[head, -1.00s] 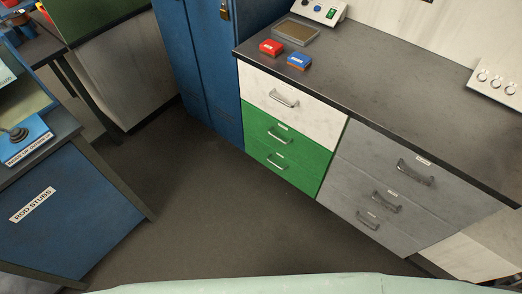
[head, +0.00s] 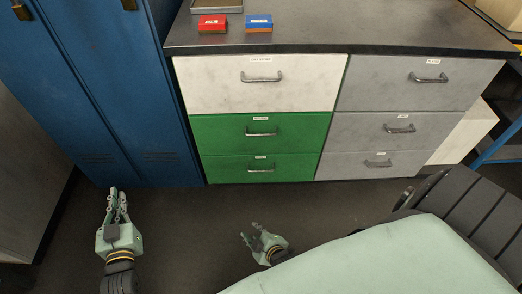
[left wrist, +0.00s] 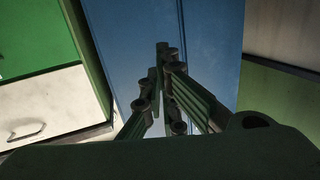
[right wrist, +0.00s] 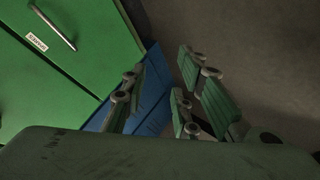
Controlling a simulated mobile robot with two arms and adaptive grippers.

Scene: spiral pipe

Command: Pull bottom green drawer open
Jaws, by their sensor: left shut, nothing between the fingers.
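The bottom green drawer (head: 225,172) is closed in the head view, below another closed green drawer (head: 222,134). It has a metal bar handle (head: 261,170) under a small label. My left gripper (head: 118,195) is shut and empty, in front of the blue locker, left of the drawers. In the left wrist view its fingers (left wrist: 162,80) meet before the locker. My right gripper (head: 250,235) is open and empty, over the floor in front of the drawer, apart from the handle. The right wrist view shows a green front with its handle (right wrist: 52,28) beyond the fingers.
A white drawer (head: 215,85) is above the green ones, and grey drawers (head: 370,128) stand to the right. The blue locker (head: 150,110) adjoins at left. Red (head: 212,24) and blue (head: 258,24) boxes sit on the worktop. Floor (head: 190,225) between my grippers is clear.

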